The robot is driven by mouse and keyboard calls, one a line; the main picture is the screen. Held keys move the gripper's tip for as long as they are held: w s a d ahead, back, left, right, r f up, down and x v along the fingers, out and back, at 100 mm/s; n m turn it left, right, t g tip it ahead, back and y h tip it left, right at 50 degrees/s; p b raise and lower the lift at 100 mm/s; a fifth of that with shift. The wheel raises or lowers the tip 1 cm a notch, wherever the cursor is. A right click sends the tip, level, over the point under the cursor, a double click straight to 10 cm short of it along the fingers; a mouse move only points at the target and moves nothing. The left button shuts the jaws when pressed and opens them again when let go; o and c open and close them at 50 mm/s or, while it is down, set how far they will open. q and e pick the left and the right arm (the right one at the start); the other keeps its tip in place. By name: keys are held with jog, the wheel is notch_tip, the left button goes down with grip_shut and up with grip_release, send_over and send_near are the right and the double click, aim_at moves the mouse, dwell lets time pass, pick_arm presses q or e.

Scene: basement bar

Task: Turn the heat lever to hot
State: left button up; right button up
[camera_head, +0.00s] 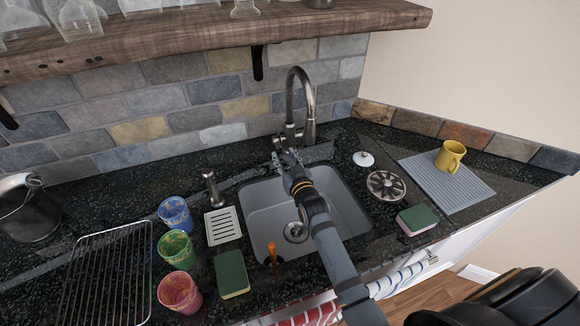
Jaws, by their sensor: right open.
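The heat lever is hard to make out; a small metal piece (279,142) shows at the left of the faucet base. My right gripper (286,157) reaches over the sink from the front, with its fingers open just in front of the faucet base. I cannot tell whether it touches the lever. My left gripper is not in view.
The sink basin (263,209) lies below my right arm. Cups (175,215), a green sponge (231,272) and a wire rack (108,275) are to the left. A drain strainer (386,185), another sponge (417,219) and a yellow mug (450,156) are right. A wooden shelf (200,42) overhangs behind.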

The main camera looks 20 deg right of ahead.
jog(key=s, duration=0.7)
jog(key=shift+s+r, duration=0.25)
